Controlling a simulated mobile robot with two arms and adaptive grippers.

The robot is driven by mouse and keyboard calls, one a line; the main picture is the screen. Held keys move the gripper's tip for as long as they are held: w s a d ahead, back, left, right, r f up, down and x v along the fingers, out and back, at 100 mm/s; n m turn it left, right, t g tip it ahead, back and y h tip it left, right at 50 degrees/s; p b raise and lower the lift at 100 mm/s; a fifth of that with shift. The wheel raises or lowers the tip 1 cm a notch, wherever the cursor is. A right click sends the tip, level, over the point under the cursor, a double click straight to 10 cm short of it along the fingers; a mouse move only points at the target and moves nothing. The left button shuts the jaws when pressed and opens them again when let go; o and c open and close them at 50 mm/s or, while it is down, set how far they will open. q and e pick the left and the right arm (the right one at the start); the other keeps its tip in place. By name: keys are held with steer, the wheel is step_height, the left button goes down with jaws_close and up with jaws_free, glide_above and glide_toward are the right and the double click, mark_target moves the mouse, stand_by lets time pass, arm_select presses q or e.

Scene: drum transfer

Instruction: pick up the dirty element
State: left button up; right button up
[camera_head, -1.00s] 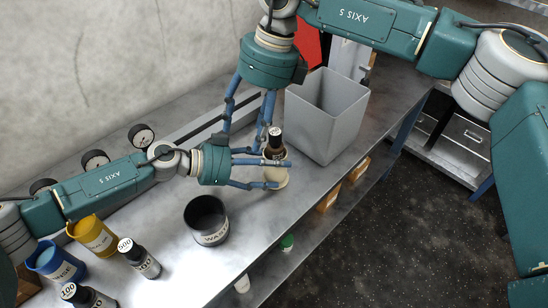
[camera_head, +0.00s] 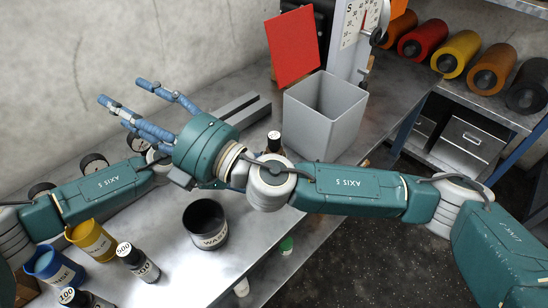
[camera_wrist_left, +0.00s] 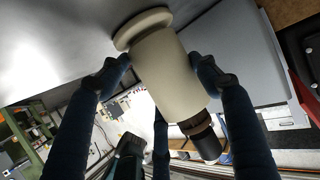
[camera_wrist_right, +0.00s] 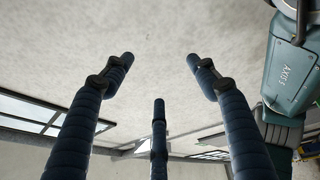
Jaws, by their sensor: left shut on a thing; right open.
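A cream cylinder (camera_wrist_left: 168,75) with a wide flange and a dark, bottle-like end (camera_wrist_left: 203,138) stands between the fingers of my left gripper (camera_wrist_left: 158,72) in the left wrist view. The left gripper is shut on the cream cylinder. In the head view only the dark top (camera_head: 274,140) with its pale cap shows; my right arm hides the cylinder and the left fingers. My right gripper (camera_head: 122,100) is open and empty, raised left of centre towards the wall. I cannot tell which thing is the dirty element.
A grey open bin (camera_head: 325,112) stands right of the dark top. A black waste cup (camera_head: 206,224), yellow cup (camera_head: 92,240), blue cup (camera_head: 54,266) and dark bottles (camera_head: 138,262) stand at the front left. A red panel (camera_head: 293,47) stands behind; coloured rolls (camera_head: 456,55) lie at the right.

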steer(key=w+d+m+t+h, duration=0.1)
steer(key=d+m+t+h, duration=0.55)
steer(key=m, duration=0.55)
steer(key=m+g+h, duration=0.2)
steer(key=m+h, duration=1)
steer(key=m, duration=0.4)
glide_toward(277, 147)
steer(key=shift+x, duration=4.8)
steer(key=shift+f, duration=0.1)
jaws_close()
